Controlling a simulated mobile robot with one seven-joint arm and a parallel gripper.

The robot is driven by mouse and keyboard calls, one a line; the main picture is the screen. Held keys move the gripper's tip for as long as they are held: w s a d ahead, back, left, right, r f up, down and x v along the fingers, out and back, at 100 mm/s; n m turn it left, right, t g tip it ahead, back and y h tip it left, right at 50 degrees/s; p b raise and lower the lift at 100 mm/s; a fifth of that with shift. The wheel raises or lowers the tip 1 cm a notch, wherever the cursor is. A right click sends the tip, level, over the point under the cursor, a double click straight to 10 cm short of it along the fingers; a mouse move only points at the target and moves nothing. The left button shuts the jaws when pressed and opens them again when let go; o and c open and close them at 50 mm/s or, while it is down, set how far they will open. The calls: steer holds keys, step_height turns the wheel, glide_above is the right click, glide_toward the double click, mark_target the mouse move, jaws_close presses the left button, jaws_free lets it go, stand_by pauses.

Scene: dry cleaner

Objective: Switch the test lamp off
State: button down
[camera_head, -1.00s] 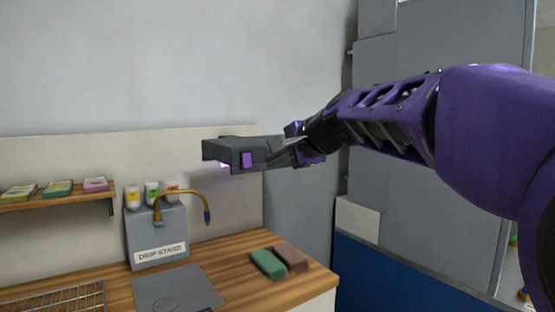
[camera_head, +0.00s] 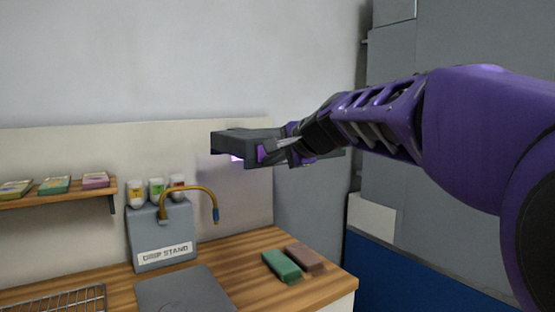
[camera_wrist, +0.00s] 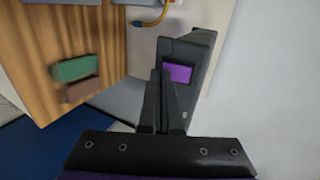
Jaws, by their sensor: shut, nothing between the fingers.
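The test lamp (camera_head: 235,141) is a dark grey box fixed at the back wall above the counter. A purple glow shows at its underside in the head view. A purple square switch (camera_head: 262,154) is on its right end; it also shows in the wrist view (camera_wrist: 178,73) on the dark lamp housing (camera_wrist: 202,55). My gripper (camera_head: 277,147) is shut and empty, its fingertips close to the switch. In the wrist view my fingertips (camera_wrist: 160,73) are just left of the switch; I cannot tell whether they touch it.
Below are a wooden counter (camera_head: 235,252), a grey drip stand (camera_head: 161,232) with bottles and a curved brass spout (camera_head: 215,205), and green (camera_head: 281,265) and brown (camera_head: 305,258) blocks. A shelf (camera_head: 60,199) is at left. Air around the lamp's front looks clear.

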steer(key=shift+w+a+f, duration=0.1)
steer(key=shift+w+f, duration=0.05)
stand_by(0.3)
steer(key=shift+r+p, duration=0.7)
steer(key=shift+r, duration=0.45)
steer(key=shift+f, duration=0.2)
